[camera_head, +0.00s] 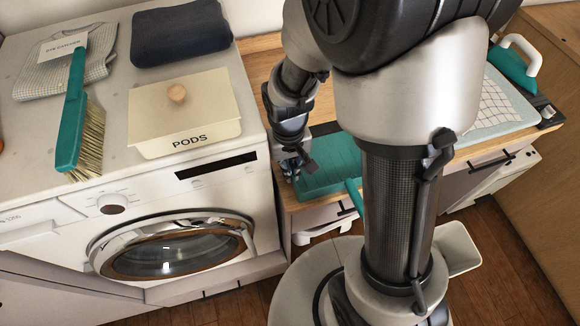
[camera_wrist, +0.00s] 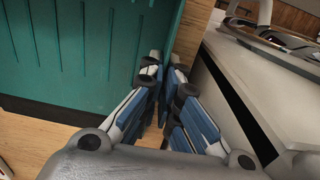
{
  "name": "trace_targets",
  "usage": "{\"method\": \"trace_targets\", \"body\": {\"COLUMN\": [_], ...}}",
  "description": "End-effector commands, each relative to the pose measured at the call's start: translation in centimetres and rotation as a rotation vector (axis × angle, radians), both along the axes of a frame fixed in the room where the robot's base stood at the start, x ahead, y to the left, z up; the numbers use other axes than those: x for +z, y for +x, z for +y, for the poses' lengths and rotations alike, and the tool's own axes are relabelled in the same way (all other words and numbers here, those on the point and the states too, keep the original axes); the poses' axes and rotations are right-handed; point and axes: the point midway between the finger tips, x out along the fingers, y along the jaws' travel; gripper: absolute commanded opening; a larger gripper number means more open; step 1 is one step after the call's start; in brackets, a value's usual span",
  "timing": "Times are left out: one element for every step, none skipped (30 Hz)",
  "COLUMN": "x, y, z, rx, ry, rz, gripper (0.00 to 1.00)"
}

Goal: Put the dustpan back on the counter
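The teal dustpan (camera_head: 328,165) is over the wooden counter (camera_head: 262,62), right of the washing machine, with its handle (camera_head: 354,194) reaching past the counter's front edge. My arm's column hides part of it. I cannot tell whether it rests fully on the wood. My gripper (camera_head: 293,172) is at its left edge, pointing down. In the wrist view the dustpan (camera_wrist: 85,50) fills the upper left. My gripper (camera_wrist: 165,75) has its fingers close together, with the dustpan's side wall running between the tips.
The washing machine (camera_head: 180,215) stands close beside my gripper. On its top are a cream PODS box (camera_head: 170,110), a teal-handled brush (camera_head: 75,120) and folded towels (camera_head: 182,32). A teal iron (camera_head: 515,68) and a tray with a checked cloth (camera_head: 495,105) are at the right.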

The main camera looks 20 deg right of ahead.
Motion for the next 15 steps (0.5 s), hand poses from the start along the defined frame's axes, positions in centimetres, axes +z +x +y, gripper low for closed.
{"method": "trace_targets", "body": {"x": [0.01,0.02,0.02,0.03,0.03,0.03,0.03,0.03,0.03,0.03,0.03,0.03,0.03,0.03,0.03], "y": [0.00,0.00,0.01,0.01,0.01,0.01,0.01,0.01,0.01,0.01,0.01,0.01,0.01,0.01,0.01], "z": [0.00,0.00,0.00,0.00,0.00,0.00,0.00,0.00,0.00,0.00,0.00,0.00,0.00,0.00,0.00], "rx": [0.000,0.000,0.000,0.000,0.000,0.000,0.000,0.000,0.000,0.000,0.000,0.000,0.000,0.000,0.000], "ry": [0.000,0.000,0.000,0.000,0.000,0.000,0.000,0.000,0.000,0.000,0.000,0.000,0.000,0.000,0.000], "rz": [0.000,0.000,0.000,0.000,0.000,0.000,0.000,0.000,0.000,0.000,0.000,0.000,0.000,0.000,0.000], "gripper": [0.07,0.09,0.12,0.14,0.16,0.18,0.20,0.22,0.25,0.25,0.25,0.25,0.25,0.25,0.25]}}
